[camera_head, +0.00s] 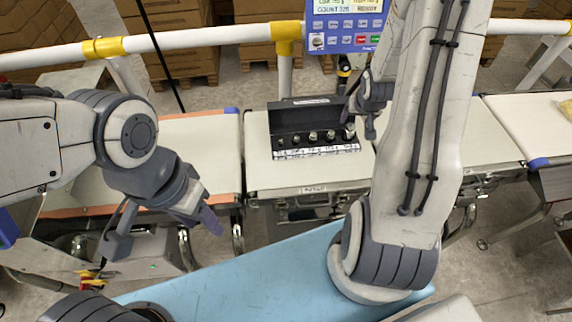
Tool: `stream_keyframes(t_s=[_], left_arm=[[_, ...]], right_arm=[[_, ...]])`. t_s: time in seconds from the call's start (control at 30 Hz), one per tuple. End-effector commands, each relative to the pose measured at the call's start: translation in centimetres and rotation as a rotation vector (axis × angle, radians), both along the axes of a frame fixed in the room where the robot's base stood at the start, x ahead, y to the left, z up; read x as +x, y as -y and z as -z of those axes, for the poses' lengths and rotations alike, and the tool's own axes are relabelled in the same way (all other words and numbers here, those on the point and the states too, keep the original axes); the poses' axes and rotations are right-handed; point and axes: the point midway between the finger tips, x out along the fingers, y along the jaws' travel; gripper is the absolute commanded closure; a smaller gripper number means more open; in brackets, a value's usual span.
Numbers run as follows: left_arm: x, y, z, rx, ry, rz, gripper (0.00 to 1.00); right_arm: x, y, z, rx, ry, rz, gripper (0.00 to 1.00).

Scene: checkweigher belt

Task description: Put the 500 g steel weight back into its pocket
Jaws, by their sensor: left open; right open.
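A black open case (290,118) stands on the middle weighing section of the belt. Several small steel weights (313,137) stand in a row along its front, above a white label strip (318,151) too small to read. I cannot tell which weight is the 500 g one. My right gripper (361,122) is open at the right end of the case, close to the rightmost weight (349,131); I cannot tell whether they touch. My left gripper (162,236) is open and empty, well left of the case and nearer to me.
White belts (200,150) lie on both sides of the weighing section (258,175). A blue control panel (345,25) stands behind it, by a white rail (210,35) with yellow joints. My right arm hides part of the right side. A yellowish item (566,108) lies far right.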

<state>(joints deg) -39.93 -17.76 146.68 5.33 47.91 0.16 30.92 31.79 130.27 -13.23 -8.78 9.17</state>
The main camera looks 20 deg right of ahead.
Motion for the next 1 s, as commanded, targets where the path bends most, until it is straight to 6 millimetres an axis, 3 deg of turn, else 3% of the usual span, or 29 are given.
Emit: stream_keyframes(t_s=[0.07,0.13,0.27,0.4,0.53,0.6,0.7,0.8,1.0], left_arm=[[0.0,0.0,0.0,0.0,0.0,0.0,0.5],[0.0,0.0,0.0,0.0,0.0,0.0,0.5],[0.0,0.0,0.0,0.0,0.0,0.0,0.5],[0.0,0.0,0.0,0.0,0.0,0.0,0.5],[0.0,0.0,0.0,0.0,0.0,0.0,0.5],[0.0,0.0,0.0,0.0,0.0,0.0,0.5],[0.0,0.0,0.0,0.0,0.0,0.0,0.5],[0.0,0.0,0.0,0.0,0.0,0.0,0.5],[0.0,0.0,0.0,0.0,0.0,0.0,0.5]], right_arm=[[0.6,-2.1,-1.0,-0.002,-0.011,-0.047,0.24],[1.1,-5.4,-2.5,-0.002,-0.033,-0.116,0.24],[0.1,-14.5,-6.1,0.001,-0.104,-0.306,0.24],[-4.5,-24.2,-9.7,0.014,-0.194,-0.541,0.24],[-11.1,-30.8,-12.3,0.026,-0.281,-0.76,0.24],[-14.7,-32.9,-13.4,0.031,-0.323,-0.865,0.24],[-18.9,-34.5,-14.4,0.036,-0.376,-0.984,0.24],[-21.7,-35.1,-14.9,0.037,-0.414,-1.061,0.24],[-23.2,-35.0,-15.1,0.037,-0.438,-1.101,0.24]])
